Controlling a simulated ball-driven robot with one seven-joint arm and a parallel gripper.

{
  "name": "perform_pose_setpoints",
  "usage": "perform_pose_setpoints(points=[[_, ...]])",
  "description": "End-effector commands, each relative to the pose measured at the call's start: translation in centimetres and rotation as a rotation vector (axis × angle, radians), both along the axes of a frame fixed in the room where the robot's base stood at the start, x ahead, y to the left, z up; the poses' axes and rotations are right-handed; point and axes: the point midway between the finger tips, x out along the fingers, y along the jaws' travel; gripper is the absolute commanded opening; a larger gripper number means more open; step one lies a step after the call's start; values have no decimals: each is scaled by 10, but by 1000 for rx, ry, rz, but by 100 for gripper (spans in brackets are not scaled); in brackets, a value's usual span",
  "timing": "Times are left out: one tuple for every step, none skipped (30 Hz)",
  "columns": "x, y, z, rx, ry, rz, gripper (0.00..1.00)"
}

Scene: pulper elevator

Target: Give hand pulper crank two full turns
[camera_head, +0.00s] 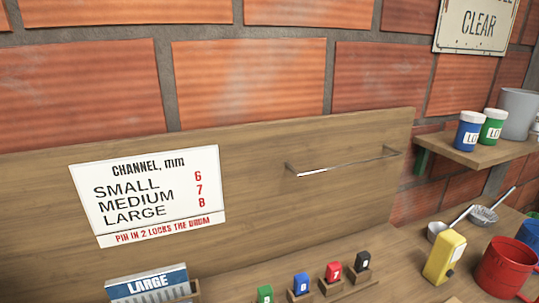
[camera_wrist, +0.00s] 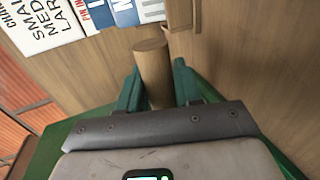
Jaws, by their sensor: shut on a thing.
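In the wrist view, a round wooden handle (camera_wrist: 151,58), which looks like the crank's grip, stands between the two dark green fingers of my gripper (camera_wrist: 158,80). The fingers are shut on it, one on each side, and its top end sticks out past them. The crank arm and the pulper's body cannot be made out. The head view shows neither my gripper nor the crank.
A channel sign (camera_head: 150,195) is on the wooden backboard (camera_head: 260,150), beside a thin metal rail (camera_head: 340,163). Below are a blue LARGE card (camera_head: 148,284) and several small coloured blocks (camera_head: 301,284). At right are a yellow container (camera_head: 444,257), a red mug (camera_head: 505,266) and a shelf (camera_head: 470,153) with jars.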

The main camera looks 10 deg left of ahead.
Motion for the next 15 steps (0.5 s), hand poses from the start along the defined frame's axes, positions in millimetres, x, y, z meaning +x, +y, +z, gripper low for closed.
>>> perform_pose_setpoints(points=[[7,2,11,9,-10,-4,10],[10,4,12,9,-11,-4,10],[14,6,14,9,-11,-5,10],[16,8,16,10,-12,-4,10],[19,10,17,10,-12,-3,10],[22,11,18,10,-12,-3,10],[24,12,19,10,-11,-2,10],[25,13,19,10,-13,-2,10],[26,14,19,10,-13,-2,10],[27,14,19,10,-13,-2,10],[27,14,19,10,-13,-2,10],[26,14,19,9,-12,-2,10],[26,14,19,9,-12,-2,10],[26,14,19,9,-12,-2,10],[26,14,19,9,-12,-2,10]])
